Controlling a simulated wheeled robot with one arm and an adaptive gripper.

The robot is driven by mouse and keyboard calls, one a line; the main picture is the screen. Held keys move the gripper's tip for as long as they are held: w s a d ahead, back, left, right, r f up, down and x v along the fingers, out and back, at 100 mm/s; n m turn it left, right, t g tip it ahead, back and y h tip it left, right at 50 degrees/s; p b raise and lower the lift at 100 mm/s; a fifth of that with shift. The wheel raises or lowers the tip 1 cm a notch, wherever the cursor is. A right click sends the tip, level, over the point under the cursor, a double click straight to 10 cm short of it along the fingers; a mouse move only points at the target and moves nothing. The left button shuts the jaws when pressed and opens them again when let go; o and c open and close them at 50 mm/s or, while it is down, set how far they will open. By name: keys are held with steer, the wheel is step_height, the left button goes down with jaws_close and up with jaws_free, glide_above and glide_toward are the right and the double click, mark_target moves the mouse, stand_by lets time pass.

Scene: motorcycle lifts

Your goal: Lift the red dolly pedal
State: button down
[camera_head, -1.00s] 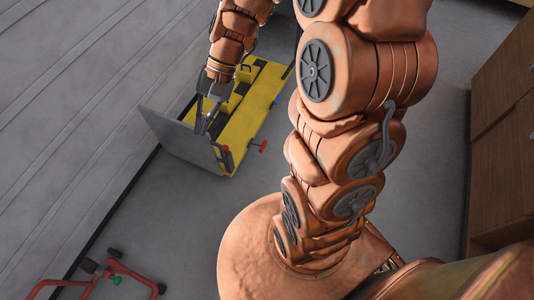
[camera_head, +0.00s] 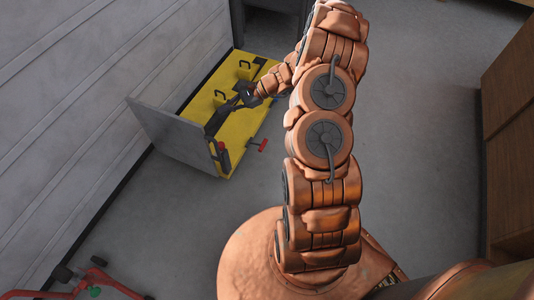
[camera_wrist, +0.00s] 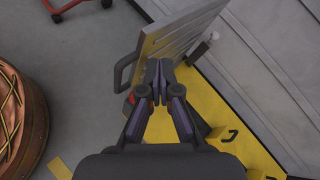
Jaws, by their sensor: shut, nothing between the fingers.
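A red T-shaped pedal or handle (camera_head: 258,145) sticks out from the right side of the yellow lift (camera_head: 243,120), near its front end. A red wheeled frame (camera_head: 112,281) stands on the floor at lower left; part of it shows at the top of the wrist view (camera_wrist: 68,5). I cannot tell for sure which red part is the dolly pedal. My gripper (camera_head: 212,124) is over the front of the lift, close behind the upright grey plate (camera_head: 165,130), apart from both red parts. In the wrist view its fingers (camera_wrist: 159,72) are together and empty.
The grey plate, with a black loop handle (camera_wrist: 126,72), stands close to my fingertips. Black hooks (camera_head: 219,96) rise from the lift's yellow top. A grey panelled wall (camera_head: 80,100) borders the left. Wooden cabinets (camera_head: 510,140) stand at right. Floor right of the lift is clear.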

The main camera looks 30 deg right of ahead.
steer(key=d+f+m+t+h+b, duration=0.1)
steer(key=d+f+m+t+b, duration=0.15)
steer(key=d+f, duration=0.55)
steer(key=d+f+m+t+h+b, duration=0.1)
steer(key=d+f+m+b, duration=0.25)
steer(key=f, duration=0.85)
steer(key=m+t+h+b, duration=0.2)
steer(key=m+h+b, duration=0.2)
steer(key=m, duration=0.2)
glide_toward(256, 144)
steer(key=s+d+f, duration=0.4)
steer(key=s+f, duration=0.1)
steer(key=s, duration=0.1)
steer(key=shift+w+a, duration=0.1)
steer(key=shift+w, duration=0.15)
steer(key=b+x, duration=0.2)
steer(key=x, duration=0.8)
steer(key=shift+s+a+f+b, duration=0.1)
steer(key=shift+s+b, duration=0.05)
steer(key=shift+b, duration=0.15)
steer(key=shift+w+a+r+b, duration=0.1)
steer(key=shift+w+r+b, duration=0.1)
steer(key=shift+r, duration=0.5)
steer(key=shift+w+a+r+b, duration=0.1)
steer(key=shift+r+b, duration=0.05)
steer(key=shift+r, duration=0.5)
steer(key=shift+w+r+b, duration=0.15)
steer(key=shift+r+b, duration=0.05)
steer(key=shift+r, duration=0.5)
steer(key=shift+r, duration=0.15)
